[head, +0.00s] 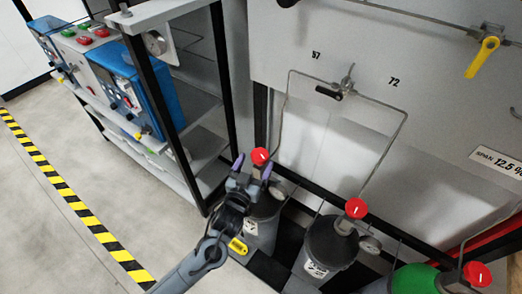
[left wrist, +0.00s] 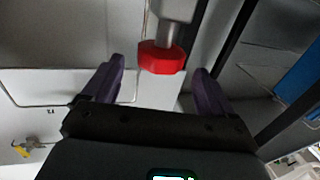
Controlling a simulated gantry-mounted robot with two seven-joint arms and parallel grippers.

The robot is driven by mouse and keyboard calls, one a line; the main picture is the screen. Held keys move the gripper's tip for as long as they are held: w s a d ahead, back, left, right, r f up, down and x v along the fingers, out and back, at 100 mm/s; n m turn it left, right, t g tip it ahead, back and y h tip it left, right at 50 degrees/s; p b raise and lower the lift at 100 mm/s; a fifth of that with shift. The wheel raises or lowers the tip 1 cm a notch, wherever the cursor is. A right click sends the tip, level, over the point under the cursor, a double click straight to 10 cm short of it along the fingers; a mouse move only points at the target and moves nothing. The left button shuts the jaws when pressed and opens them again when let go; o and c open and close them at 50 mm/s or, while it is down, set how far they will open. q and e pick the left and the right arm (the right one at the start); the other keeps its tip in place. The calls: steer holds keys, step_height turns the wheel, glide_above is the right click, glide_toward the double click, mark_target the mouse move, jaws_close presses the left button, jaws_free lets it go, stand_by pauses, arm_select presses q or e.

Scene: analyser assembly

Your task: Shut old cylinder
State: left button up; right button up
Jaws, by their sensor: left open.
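Several gas cylinders stand in a row below the wall panel. The leftmost is a dark grey cylinder (head: 262,228) with a red valve knob (head: 260,156). A second dark grey cylinder (head: 328,248) has its own red knob (head: 356,208). My left gripper (head: 252,166) is open at the leftmost cylinder's knob, with its purple fingers pointing up. In the left wrist view that red knob (left wrist: 162,57) sits between the two spread fingertips, with gaps on both sides. The gripper and arm hide part of the cylinder. My right gripper is out of view.
A green cylinder (head: 415,279) with a red knob (head: 477,274) stands at lower right. Thin pipes run up to a black-handled valve (head: 330,93). A yellow valve handle (head: 482,57) is at upper right. A black-framed shelf (head: 205,150) stands close left; floor beyond is clear.

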mark_target(262, 150)
arm_select(q)
steer(key=b+x, duration=0.1)
steer(key=x, duration=0.5)
steer(key=shift+w+d, duration=0.1)
steer(key=shift+w, duration=0.1)
steer(key=c, duration=1)
steer(key=shift+o, duration=0.2)
